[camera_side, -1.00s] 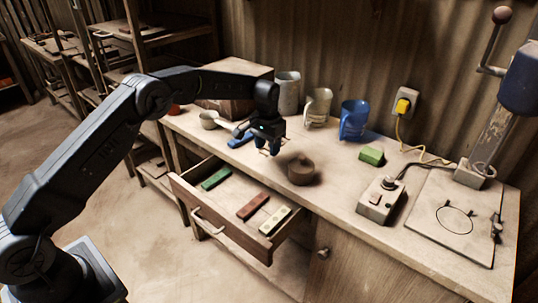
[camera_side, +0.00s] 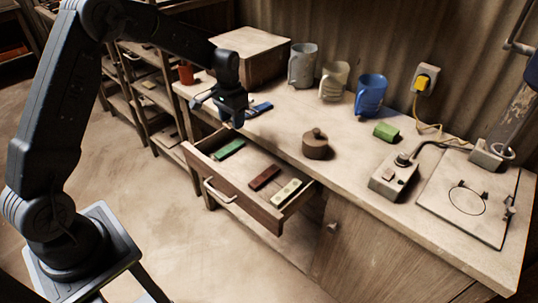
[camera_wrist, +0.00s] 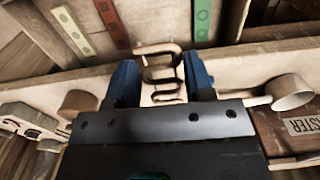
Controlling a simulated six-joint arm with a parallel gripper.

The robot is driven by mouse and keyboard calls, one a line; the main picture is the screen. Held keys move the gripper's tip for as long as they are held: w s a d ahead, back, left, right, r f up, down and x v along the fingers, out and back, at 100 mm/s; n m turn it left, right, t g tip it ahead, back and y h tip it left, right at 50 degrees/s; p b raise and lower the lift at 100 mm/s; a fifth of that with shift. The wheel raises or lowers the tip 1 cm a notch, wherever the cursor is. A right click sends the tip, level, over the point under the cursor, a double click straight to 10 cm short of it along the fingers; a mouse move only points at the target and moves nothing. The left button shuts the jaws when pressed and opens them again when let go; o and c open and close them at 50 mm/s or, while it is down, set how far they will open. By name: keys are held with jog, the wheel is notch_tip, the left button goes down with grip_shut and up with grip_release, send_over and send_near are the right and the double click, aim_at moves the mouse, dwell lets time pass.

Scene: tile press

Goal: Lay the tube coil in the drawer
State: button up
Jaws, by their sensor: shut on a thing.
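The tube coil (camera_wrist: 163,72) is a thin, tan, winding tube. In the wrist view it sits between the two blue fingers of my gripper (camera_wrist: 160,86), which is shut on it. In the side view my gripper (camera_side: 232,118) is above the counter's front edge near the drawer's left inner end; the coil cannot be made out there. The drawer (camera_side: 222,194) is pulled open and holds a green bar (camera_side: 229,149), a dark red bar (camera_side: 264,177) and a cream bar (camera_side: 286,192). Bare floor shows between the bars.
A round brown pot (camera_side: 316,149) stands on the counter right of the drawer. Grey, beige and blue (camera_side: 371,95) mugs line the back. A small cup (camera_wrist: 290,92) is near my gripper. A control box (camera_side: 393,178) stands right.

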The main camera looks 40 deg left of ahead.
jog(key=s+f, duration=0.3)
jog(key=s, duration=0.1)
send_near(239, 168)
jog(key=s+f, duration=0.1)
jog(key=f, duration=0.1)
jog(key=s+f, duration=0.1)
jog(key=f, duration=0.1)
jog(key=s+f, duration=0.2)
jog(key=shift+w, duration=0.55)
jog(key=shift+w+f, duration=0.25)
jog(key=shift+w, duration=0.5)
jog(key=shift+w+f, duration=0.2)
jog(key=shift+w, duration=0.55)
jog(key=shift+f, duration=0.1)
jog(key=shift+f, duration=0.2)
jog(key=o, duration=0.9)
